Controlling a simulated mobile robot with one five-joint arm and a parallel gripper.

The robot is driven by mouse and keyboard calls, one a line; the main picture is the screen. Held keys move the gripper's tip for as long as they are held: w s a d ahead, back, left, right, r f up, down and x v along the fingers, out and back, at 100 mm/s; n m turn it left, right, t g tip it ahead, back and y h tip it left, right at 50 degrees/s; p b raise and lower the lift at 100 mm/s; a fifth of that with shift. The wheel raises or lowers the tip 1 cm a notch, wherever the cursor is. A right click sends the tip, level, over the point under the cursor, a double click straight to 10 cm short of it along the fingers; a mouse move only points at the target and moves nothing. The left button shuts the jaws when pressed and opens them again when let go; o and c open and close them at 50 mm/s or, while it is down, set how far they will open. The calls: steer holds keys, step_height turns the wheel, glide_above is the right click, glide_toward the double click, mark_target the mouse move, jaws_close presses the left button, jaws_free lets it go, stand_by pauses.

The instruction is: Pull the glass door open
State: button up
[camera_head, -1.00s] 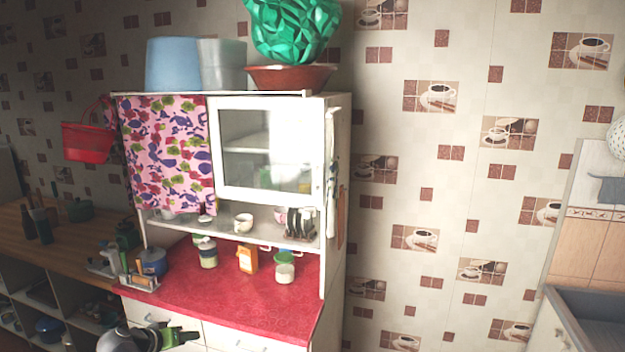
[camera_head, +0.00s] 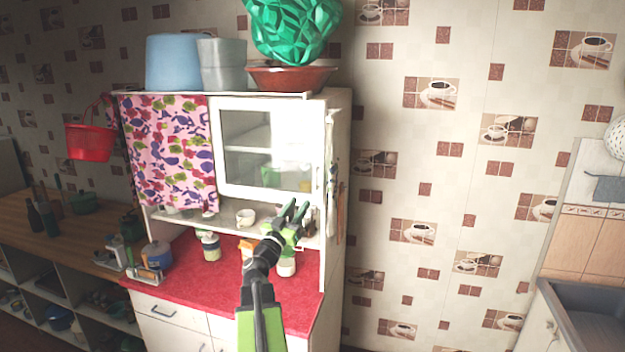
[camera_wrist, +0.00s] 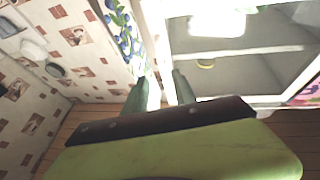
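The glass door (camera_head: 266,150) is a white-framed pane on the upper right of the white cabinet (camera_head: 334,245). It looks shut in the head view. My gripper (camera_head: 293,208) is raised in front of the cabinet, near the door's lower right corner. Its two fingers are spread with a gap between them. In the wrist view the fingers of my gripper (camera_wrist: 164,88) point at a white upright edge beside the glass panel (camera_wrist: 235,70). I cannot tell whether they touch it. No object is held.
A flowered curtain (camera_head: 170,150) hangs left of the door. A cup (camera_head: 245,217) and other items stand on the open shelf below. Jars stand on the red counter (camera_head: 215,288). A patterned cloth (camera_head: 331,160) hangs on the cabinet's right side. Wall space to the right is free.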

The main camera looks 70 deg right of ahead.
mark_target(315, 180)
steer(key=p+x, duration=0.3)
steer(key=x, duration=0.8)
steer(key=shift+d+r+p, duration=0.1)
steer(key=shift+d+p, duration=0.25)
jaws_close()
stand_by(0.6)
